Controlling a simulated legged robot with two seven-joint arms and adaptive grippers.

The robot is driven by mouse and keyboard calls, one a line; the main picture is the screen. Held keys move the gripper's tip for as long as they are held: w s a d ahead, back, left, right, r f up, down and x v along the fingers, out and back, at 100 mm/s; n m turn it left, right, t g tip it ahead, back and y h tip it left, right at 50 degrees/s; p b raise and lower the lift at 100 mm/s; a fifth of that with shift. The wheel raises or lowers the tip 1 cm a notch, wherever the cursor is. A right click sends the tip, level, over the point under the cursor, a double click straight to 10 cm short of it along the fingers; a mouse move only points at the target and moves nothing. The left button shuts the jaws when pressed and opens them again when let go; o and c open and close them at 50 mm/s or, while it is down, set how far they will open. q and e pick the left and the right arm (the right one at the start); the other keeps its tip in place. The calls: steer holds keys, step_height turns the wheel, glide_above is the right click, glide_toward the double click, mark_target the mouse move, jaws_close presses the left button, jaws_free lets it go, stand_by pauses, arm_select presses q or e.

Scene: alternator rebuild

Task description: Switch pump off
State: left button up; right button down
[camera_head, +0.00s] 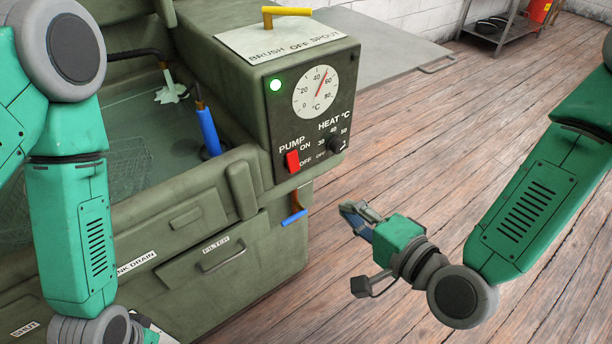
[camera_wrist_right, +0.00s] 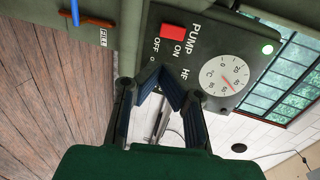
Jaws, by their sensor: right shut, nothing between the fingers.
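The red pump switch (camera_head: 292,161) sits at the lower left of the dark control panel (camera_head: 330,115), beside the ON and OFF marks. I cannot tell which way it is tipped. It also shows in the right wrist view (camera_wrist_right: 172,40), beyond the fingertips. A green lamp (camera_head: 275,85) glows at the panel's upper left. My right gripper (camera_head: 347,209) is shut and empty, below and to the right of the switch, apart from the panel. In the right wrist view its fingers (camera_wrist_right: 160,88) point towards the panel. My left arm reaches the bottom edge; its fingers are out of view.
The green washer cabinet (camera_head: 255,262) carries the panel. A heat knob (camera_head: 337,144) sits right of the switch, below the temperature dial (camera_head: 316,92). A blue-handled lever (camera_head: 294,217) sticks out below the panel. The wooden floor (camera_head: 415,140) to the right is open.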

mark_target(292, 162)
arm_select(q)
steer(key=shift+a+f+b, duration=0.2)
steer(key=shift+f+b, duration=0.25)
steer(key=shift+f, duration=0.1)
steer(key=shift+a+f+b, duration=0.2)
steer(key=shift+f+b, duration=0.25)
steer(key=shift+f, duration=0.05)
arm_select(e)
steer(key=x, duration=1.4)
steer(key=shift+a, duration=0.4)
steer(key=shift+d, duration=0.1)
arm_select(q)
step_height(292, 162, down, 6)
steer(key=b, duration=0.5)
steer(key=shift+d+r+b, duration=0.1)
steer(key=shift+r+b, duration=0.05)
steer(key=shift+b, duration=0.25)
arm_select(e)
steer(key=t, duration=0.1)
steer(key=f+t+y, duration=0.1)
steer(key=shift+w+a+f+t+y, duration=0.1)
steer(key=shift+w+a+t+y, duration=0.1)
steer(key=shift+w+t+y, duration=0.1)
